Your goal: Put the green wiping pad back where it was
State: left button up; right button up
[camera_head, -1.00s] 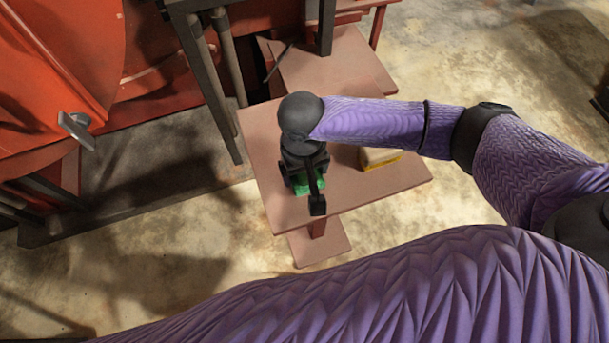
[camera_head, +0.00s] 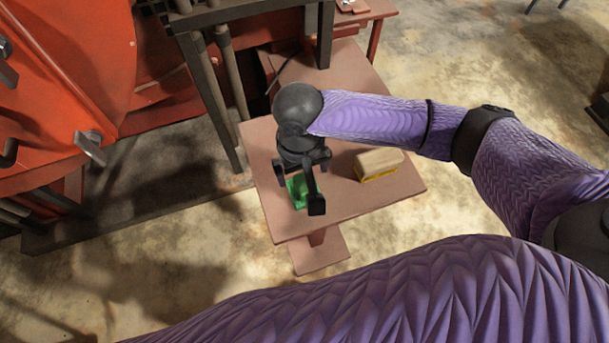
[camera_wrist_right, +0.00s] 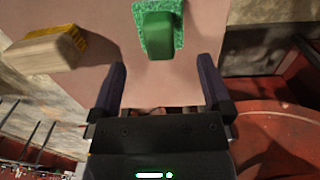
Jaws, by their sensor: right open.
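The green wiping pad (camera_head: 298,194) lies on the brown table top (camera_head: 380,197), near its front left edge. In the right wrist view the pad (camera_wrist_right: 158,35) shows a rough green base with a smooth green grip block on top. My right gripper (camera_head: 301,180) is over the pad and partly hides it in the head view. In the wrist view the right gripper (camera_wrist_right: 160,75) is open, with nothing between its fingers. The pad lies beyond the fingertips, roughly centred between them, apart from them. My left gripper is not in view.
A wooden brush (camera_head: 378,165) with yellow bristles lies on the table right of the gripper; it also shows in the wrist view (camera_wrist_right: 45,50). Red machinery (camera_head: 60,80) with dark metal posts stands left of the table. The table top right of the brush is clear.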

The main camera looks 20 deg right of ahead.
aim_at(302, 183)
notch_tip(302, 183, up, 5)
jog(key=shift+r+p, duration=0.1)
jog(key=shift+p, duration=0.55)
